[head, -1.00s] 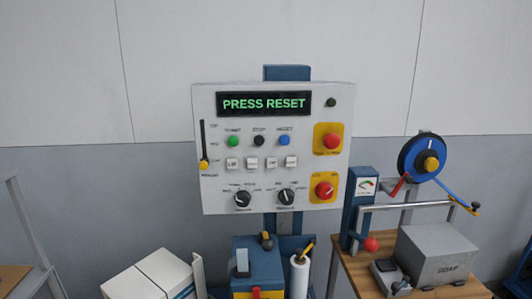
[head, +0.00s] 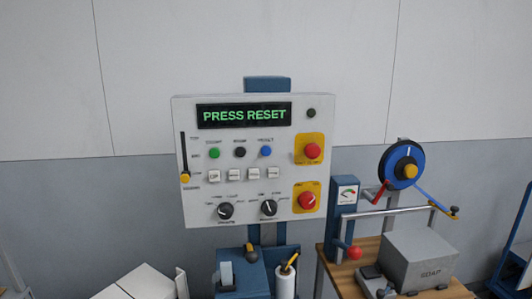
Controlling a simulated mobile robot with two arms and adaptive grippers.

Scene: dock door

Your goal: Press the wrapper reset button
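The wrapper's white control panel (head: 205,183) faces me in the middle of the head view. Its display (head: 244,115) reads PRESS RESET in green letters. The blue reset button (head: 265,152) is at the right end of the upper button row, beside a black button (head: 240,152) and a green button (head: 214,153). Nothing covers the reset button. Neither of my grippers is in view.
Two red mushroom buttons on yellow plates, the upper (head: 312,151) and the lower (head: 307,200), sit on the panel's right side. Below are two black knobs, the left (head: 226,211) and the right (head: 268,208). A wooden table (head: 333,262) with a grey box (head: 420,258) stands at right.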

